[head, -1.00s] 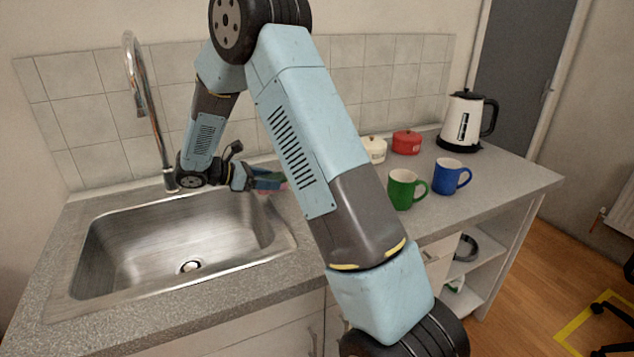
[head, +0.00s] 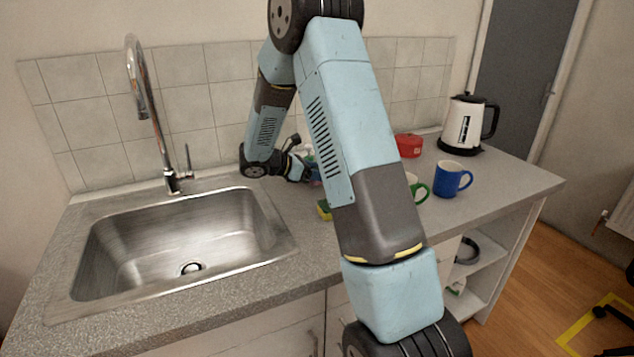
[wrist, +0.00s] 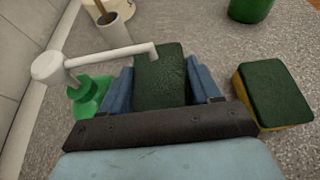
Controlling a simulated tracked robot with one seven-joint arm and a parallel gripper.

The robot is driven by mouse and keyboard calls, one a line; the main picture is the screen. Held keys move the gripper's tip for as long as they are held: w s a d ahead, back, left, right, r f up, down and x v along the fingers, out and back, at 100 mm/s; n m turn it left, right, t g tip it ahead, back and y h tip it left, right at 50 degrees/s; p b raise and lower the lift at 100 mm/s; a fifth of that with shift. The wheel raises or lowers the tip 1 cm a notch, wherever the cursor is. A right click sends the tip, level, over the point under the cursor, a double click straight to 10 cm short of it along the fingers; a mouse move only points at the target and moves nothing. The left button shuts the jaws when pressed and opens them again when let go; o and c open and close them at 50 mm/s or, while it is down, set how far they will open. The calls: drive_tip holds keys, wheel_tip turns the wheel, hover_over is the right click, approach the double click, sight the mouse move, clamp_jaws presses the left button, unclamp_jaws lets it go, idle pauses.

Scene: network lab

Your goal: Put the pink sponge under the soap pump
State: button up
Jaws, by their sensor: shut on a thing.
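My gripper (wrist: 165,88) is shut on the pink sponge (wrist: 160,78), whose dark green scouring face shows in the wrist view. The soap pump (wrist: 85,95) has a green bottle and a white head at the left of that view. Its white nozzle (wrist: 115,56) reaches right, and its tip overlaps the sponge's upper left edge in the picture; the height gap is unclear. In the head view my gripper (head: 307,170) is over the counter right of the sink, and my arm hides most of the sponge and pump.
A yellow sponge with a green top (wrist: 274,95) lies right of my gripper. A white holder (wrist: 114,32) stands beyond the pump. A green mug (head: 417,188), blue mug (head: 450,179), red pot (head: 408,145) and kettle (head: 467,123) stand to the right. The sink (head: 185,240) is left.

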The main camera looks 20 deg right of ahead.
drive_tip(key=shift+a+f, duration=0.1)
drive_tip(key=shift+f, duration=1.6)
drive_tip(key=o, duration=0.8)
